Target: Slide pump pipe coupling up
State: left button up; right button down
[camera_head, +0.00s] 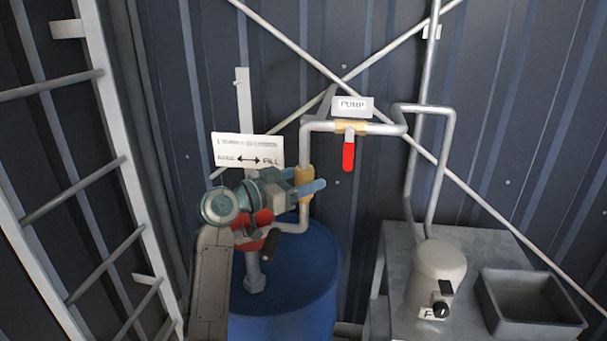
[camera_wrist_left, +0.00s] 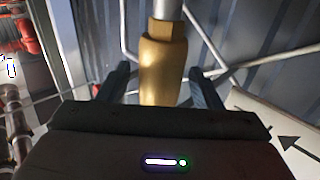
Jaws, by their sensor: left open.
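The pump pipe coupling is a brass-coloured sleeve (camera_head: 305,183) on the grey vertical pipe above the blue barrel. In the left wrist view the coupling (camera_wrist_left: 161,68) stands upright between the two dark fingers, with a gap to each side. My left gripper (camera_head: 313,188) is open around it, one finger in front of the coupling in the head view. The fingers also show in the left wrist view (camera_wrist_left: 160,85). The coupling's lower end is hidden behind the gripper body in the wrist view. My right gripper is not in view.
A white sign (camera_head: 248,150) hangs left of the coupling. The blue barrel (camera_head: 318,270) stands below. A red-handled valve (camera_head: 348,156) sits under the PUMP sign (camera_head: 352,106). A ladder (camera_head: 125,160) is at left; a pump (camera_head: 437,272) and grey tray (camera_head: 530,303) are at right.

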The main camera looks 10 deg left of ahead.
aim_at(304, 167)
pick_arm(q)
jog(key=shift+w+d+f, duration=0.1)
jog(key=shift+w+d, duration=0.1)
jog(key=shift+d, duration=0.05)
grip_shut()
notch_tip(304, 167, up, 6)
jog(key=shift+f+p, duration=0.1)
jog(key=shift+p, duration=0.4)
jog(key=shift+c, duration=1)
grip_release()
jog(key=shift+o, duration=1)
jog(key=shift+a+f, duration=0.1)
